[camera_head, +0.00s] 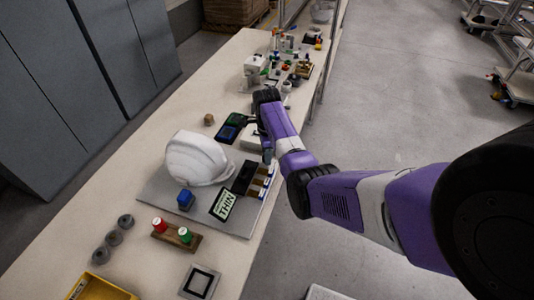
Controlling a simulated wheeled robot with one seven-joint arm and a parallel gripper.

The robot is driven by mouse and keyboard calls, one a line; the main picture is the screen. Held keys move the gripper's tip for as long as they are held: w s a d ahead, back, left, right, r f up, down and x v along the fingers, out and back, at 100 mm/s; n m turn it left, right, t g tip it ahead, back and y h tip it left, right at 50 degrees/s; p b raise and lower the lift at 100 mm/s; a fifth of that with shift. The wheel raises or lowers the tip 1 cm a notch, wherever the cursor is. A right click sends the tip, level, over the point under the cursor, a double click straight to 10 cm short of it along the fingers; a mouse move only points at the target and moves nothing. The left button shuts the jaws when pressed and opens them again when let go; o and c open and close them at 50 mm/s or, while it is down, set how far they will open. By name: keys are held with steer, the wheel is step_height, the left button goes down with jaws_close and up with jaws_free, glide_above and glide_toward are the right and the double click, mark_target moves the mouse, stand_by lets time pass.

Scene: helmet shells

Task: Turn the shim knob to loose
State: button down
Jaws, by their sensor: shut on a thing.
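My gripper (267,155) points down at the table's right side, just beyond the helmet fixture. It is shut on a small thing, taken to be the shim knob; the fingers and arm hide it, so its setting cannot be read. A white helmet shell (196,158) sits on a grey plate (155,193) to the left of the gripper. A dark card reading "THIN" (225,205) stands at the plate's near right. A black panel (243,178) and a rack with blue and white parts (262,183) lie between the card and the gripper.
A blue block (186,200) stands before the helmet. A wooden holder (177,237) carries red and green-topped pieces. Grey rings (114,238) and a yellow tray (98,288) lie nearer. A dark device (231,130) is behind the helmet. Small items crowd the table's far end.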

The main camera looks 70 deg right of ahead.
steer(key=n+p, duration=0.1)
steer(key=n, duration=0.4)
steer(key=shift+w+r+n, duration=0.1)
steer(key=shift+w+n, duration=0.05)
steer(key=shift+n, duration=0.15)
steer(key=shift+n+p, duration=0.35)
steer(key=shift+n, duration=1.95)
steer(key=c, duration=1.1)
jaws_free()
steer(key=shift+r+b, duration=0.45)
steer(key=shift+r, duration=3.4)
